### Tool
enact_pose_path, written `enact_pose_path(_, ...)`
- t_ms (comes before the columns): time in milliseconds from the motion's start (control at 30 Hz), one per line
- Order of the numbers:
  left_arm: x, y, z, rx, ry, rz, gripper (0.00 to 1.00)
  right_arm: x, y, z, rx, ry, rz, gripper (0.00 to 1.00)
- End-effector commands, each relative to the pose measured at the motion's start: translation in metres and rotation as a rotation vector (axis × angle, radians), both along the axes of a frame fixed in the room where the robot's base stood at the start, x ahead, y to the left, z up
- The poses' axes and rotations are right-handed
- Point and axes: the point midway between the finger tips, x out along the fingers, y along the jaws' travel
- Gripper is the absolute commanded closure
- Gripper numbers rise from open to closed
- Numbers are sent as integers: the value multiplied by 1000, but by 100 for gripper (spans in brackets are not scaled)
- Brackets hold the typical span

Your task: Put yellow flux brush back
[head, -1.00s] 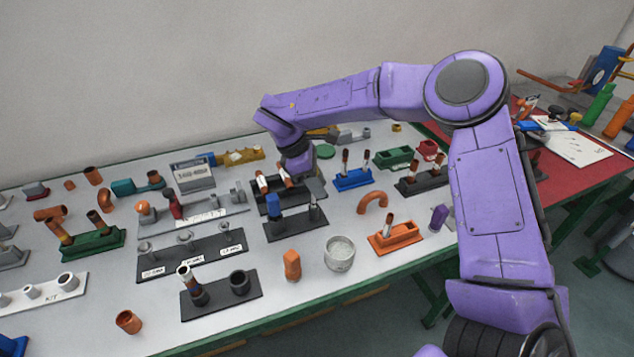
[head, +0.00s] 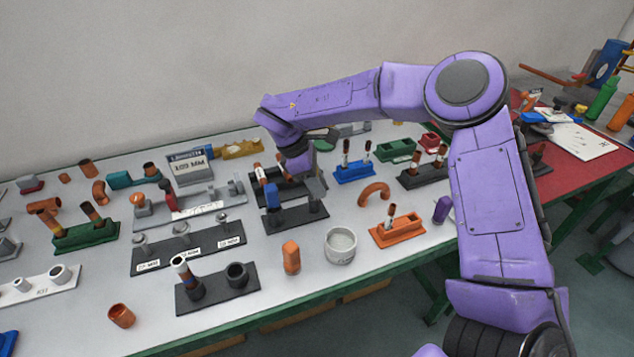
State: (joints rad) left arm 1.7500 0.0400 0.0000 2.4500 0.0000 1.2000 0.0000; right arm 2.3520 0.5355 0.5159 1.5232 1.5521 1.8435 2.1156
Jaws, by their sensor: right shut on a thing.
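My right gripper (head: 299,163) reaches down at the back middle of the table, over a black holder (head: 296,197) with brown-and-white handled tools (head: 261,173) standing in it. The gripper's fingertips are small and partly covered by its own wrist. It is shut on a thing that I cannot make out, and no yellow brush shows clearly. A yellow block-like holder (head: 240,149) lies at the back, left of the gripper. My left gripper is not in view.
A black stand (head: 310,215) with a blue piece is just in front of the gripper. A blue holder (head: 354,176) with two brushes, a green holder (head: 397,150) and an orange holder (head: 398,233) stand to the right. A grey cup (head: 341,246) stands near the front edge.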

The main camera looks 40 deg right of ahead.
Motion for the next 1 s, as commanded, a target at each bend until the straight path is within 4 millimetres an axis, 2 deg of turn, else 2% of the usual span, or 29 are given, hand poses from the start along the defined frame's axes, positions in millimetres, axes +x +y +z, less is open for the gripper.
enact_pose_path(133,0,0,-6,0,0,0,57,0,0,-6,0,0,0,92)
enact_pose_path(167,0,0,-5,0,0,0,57,0,0,-5,0,0,0,67)
enact_pose_path(200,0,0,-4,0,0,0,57,0,0,-4,0,0,0,54)
enact_pose_path(233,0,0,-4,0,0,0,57,0,0,-4,0,0,0,44)
enact_pose_path(267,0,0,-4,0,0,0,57,0,0,-4,0,0,0,41)
enact_pose_path(533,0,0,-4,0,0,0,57,0,0,-4,0,0,0,41)
enact_pose_path(633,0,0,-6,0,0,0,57,3,3,5,-1,-3,0,41)
enact_pose_path(1000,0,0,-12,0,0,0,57,22,30,79,-2,-3,-2,41)
